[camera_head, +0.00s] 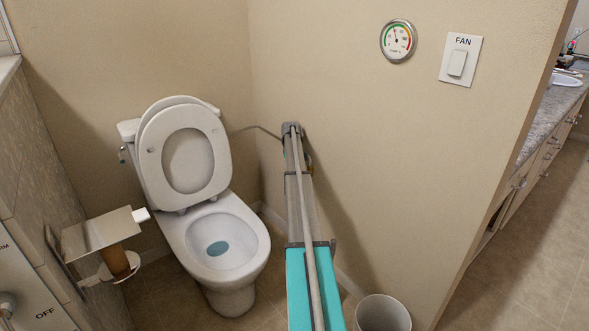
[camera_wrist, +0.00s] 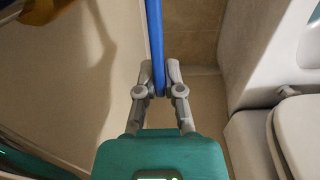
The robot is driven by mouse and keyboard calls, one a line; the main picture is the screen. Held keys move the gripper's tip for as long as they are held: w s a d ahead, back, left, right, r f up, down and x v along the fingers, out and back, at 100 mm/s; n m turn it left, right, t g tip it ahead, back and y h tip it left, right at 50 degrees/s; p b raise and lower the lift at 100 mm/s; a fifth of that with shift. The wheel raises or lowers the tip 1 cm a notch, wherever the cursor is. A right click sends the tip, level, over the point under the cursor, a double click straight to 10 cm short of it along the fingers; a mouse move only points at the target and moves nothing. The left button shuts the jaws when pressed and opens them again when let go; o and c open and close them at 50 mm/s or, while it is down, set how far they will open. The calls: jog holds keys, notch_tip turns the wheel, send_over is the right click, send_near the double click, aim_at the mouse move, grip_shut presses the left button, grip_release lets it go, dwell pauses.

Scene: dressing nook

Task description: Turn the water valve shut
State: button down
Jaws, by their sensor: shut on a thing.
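In the wrist view, my gripper (camera_wrist: 160,75) is shut on a narrow blue bar (camera_wrist: 154,28), one grey finger on each side of it. The bar looks like the handle of the water valve, seen nearly edge-on. It runs from the top edge of the picture down between the fingers. The valve body is not clearly seen in either view. In the head view, my arm reaches toward the wall right of the toilet and hides the gripper and the handle.
The toilet (camera_head: 228,235) stands left of my arm, lid raised; its white side shows in the wrist view (camera_wrist: 285,60). A paper holder (camera_head: 100,230) is at the left. A bin (camera_head: 382,314) stands low at the right. The wall (camera_head: 350,130) rises close beside my arm.

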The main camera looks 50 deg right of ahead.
jog(key=shift+s, duration=0.25)
jog(key=c, duration=0.8)
grip_release()
jog(key=shift+w, duration=0.15)
jog(key=shift+o, duration=0.2)
jog(key=shift+w, duration=0.15)
jog(key=shift+r, duration=0.15)
notch_tip(320, 180, up, 9)
jog(key=p, duration=0.9)
jog(key=shift+r, duration=0.15)
jog(key=shift+r+p, duration=0.35)
jog(key=shift+p, duration=0.25)
